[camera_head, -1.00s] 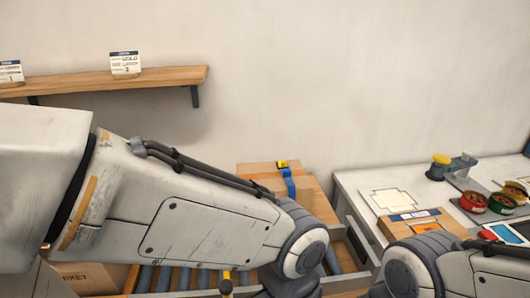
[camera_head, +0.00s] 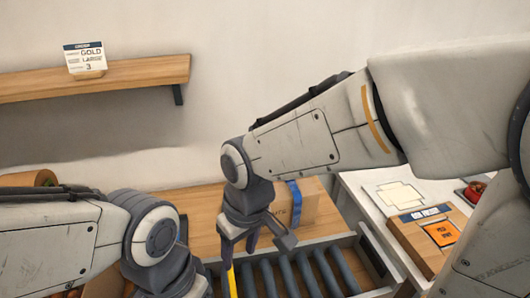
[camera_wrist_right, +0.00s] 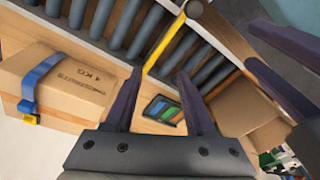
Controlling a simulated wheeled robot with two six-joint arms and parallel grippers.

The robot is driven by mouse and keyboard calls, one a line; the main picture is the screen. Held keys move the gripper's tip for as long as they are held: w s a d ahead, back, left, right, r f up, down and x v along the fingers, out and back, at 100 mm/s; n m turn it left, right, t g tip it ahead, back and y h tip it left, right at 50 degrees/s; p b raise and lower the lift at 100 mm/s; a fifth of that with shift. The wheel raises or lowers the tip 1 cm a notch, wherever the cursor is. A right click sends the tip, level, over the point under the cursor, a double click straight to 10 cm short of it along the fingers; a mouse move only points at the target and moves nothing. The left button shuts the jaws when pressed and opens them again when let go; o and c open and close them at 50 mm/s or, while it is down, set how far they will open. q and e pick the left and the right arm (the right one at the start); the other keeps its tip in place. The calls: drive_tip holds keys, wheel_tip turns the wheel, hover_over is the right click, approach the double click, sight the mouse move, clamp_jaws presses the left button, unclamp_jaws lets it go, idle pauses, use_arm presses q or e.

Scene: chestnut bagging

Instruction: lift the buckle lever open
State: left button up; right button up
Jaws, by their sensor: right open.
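A cardboard box (camera_head: 312,196) with a blue strap (camera_head: 294,196) stands on a wooden surface behind the rollers. In the right wrist view the box (camera_wrist_right: 75,90) is at left, with the blue strap (camera_wrist_right: 38,80) around it and a yellow buckle (camera_wrist_right: 31,118) on the strap. The buckle is hidden in the head view. My right gripper (camera_head: 255,242) is open and empty, pointing down in front of the box, apart from the buckle. My left gripper's wrist shows at the lower left of the head view; its two spread fingers (camera_wrist_right: 282,66) appear at right in the wrist view.
A roller conveyor (camera_head: 290,272) runs along the front, with a yellow bar (camera_head: 231,281) near my right gripper. A striped dark panel (camera_wrist_right: 163,110) lies between the fingers' view. A white table (camera_head: 365,195) with a wooden case (camera_head: 415,238) is at right. A shelf (camera_head: 120,79) hangs at left.

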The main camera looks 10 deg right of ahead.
drive_tip(key=w+d+r+m+t+p, duration=0.15)
drive_tip(key=w+d, duration=0.25)
drive_tip(key=w, duration=0.7)
drive_tip(key=w+d+r+m+t+p, duration=0.1)
drive_tip(key=w+d+r+m+p, duration=0.3)
drive_tip(key=w, duration=0.7)
drive_tip(key=w+d+f+h+p, duration=0.1)
drive_tip(key=w+d+f, duration=0.2)
drive_tip(key=w+d, duration=0.75)
use_arm(q)
wheel_tip(320, 180, up, 11)
drive_tip(key=p, duration=0.3)
use_arm(e)
drive_tip(key=shift+t, duration=0.45)
drive_tip(key=x, duration=0.3)
drive_tip(key=s+d+x, duration=0.1)
drive_tip(key=x, duration=0.2)
drive_tip(key=d+x, duration=0.1)
drive_tip(key=x, duration=0.3)
drive_tip(key=shift+s+f, duration=0.1)
drive_tip(key=shift+f, duration=0.25)
